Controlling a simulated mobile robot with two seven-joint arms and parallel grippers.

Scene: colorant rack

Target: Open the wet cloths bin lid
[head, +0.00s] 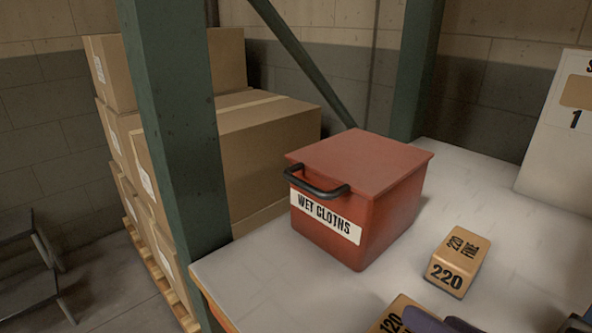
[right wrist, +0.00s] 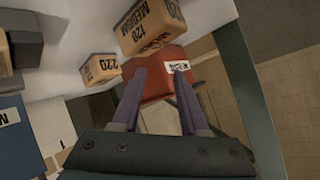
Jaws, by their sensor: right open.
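The wet cloths bin (head: 385,215) is a red box with a white "WET CLOTHS" label, standing upright on the shelf. Its red lid (head: 360,155) lies flat and closed on top. A black bar handle (head: 317,184) sticks out at the lid's front edge. My right gripper (head: 443,320) shows only its purple fingertips at the bottom edge of the head view, in front of the bin and apart from it. In the right wrist view its fingers (right wrist: 160,72) are spread and empty, pointing toward the red bin (right wrist: 155,90). My left gripper is in neither view.
A tan "220 FINE" block (head: 455,262) sits right of the bin. A "120" block (head: 392,318) is near the front edge, partly cut off. A green post (head: 175,120) stands left of the bin, with stacked cartons (head: 260,135) behind it. The shelf (head: 510,235) has free room at right.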

